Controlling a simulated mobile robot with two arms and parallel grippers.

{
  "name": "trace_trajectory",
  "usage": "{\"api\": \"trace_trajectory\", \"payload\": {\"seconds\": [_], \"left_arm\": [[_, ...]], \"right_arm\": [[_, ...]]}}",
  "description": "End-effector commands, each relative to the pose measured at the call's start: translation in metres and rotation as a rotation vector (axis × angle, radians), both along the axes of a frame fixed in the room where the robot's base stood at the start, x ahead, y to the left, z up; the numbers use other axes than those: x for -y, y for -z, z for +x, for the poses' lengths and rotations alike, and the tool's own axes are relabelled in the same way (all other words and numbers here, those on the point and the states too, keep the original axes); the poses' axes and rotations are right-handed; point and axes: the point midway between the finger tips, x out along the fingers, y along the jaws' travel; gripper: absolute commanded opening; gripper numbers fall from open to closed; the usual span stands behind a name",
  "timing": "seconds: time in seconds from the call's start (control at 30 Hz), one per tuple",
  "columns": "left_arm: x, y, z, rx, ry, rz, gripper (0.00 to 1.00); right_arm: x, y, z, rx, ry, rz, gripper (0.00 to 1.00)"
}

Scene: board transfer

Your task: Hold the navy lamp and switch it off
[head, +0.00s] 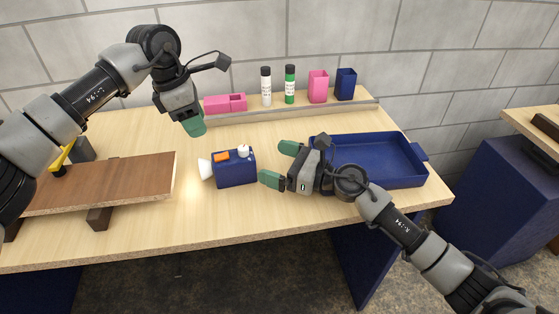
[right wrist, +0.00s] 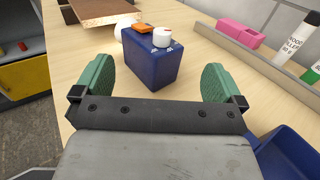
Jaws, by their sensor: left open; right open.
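The navy lamp (head: 236,171) stands upright on the table, a box with a white cone on its left side, an orange part (head: 221,156) and a white knob (head: 244,151) on top. A warm glow lies on the table by the cone. In the right wrist view the lamp (right wrist: 152,65) stands ahead, between the green fingers but beyond their tips. My right gripper (head: 281,164) is open just right of the lamp, apart from it; it also shows in the right wrist view (right wrist: 158,80). My left gripper (head: 194,124) is above the table, behind and left of the lamp; its fingers overlap here.
A navy tray (head: 422,178) lies to the right, partly behind my right gripper. A rail with pink holders (head: 225,104), two bottles (head: 266,87) and a navy cup (head: 345,84) runs along the back. A raised brown board (head: 110,181) is at left.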

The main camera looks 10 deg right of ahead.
Motion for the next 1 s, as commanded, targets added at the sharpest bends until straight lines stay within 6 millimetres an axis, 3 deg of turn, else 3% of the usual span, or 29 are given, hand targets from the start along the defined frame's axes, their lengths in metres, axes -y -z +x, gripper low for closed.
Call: {"api": "trace_trajectory", "payload": {"seconds": [0.5,0.87,1.0], "left_arm": [[0.000,0.000,0.000,0.000,0.000,0.000,0.43],[0.000,0.000,0.000,0.000,0.000,0.000,0.43],[0.000,0.000,0.000,0.000,0.000,0.000,0.43]], "right_arm": [[-0.055,0.000,0.037,0.001,-0.001,-0.002,1.00],[-0.060,0.000,0.041,0.001,0.000,-0.004,1.00],[-0.059,0.000,0.041,0.001,0.000,-0.004,0.82]]}}
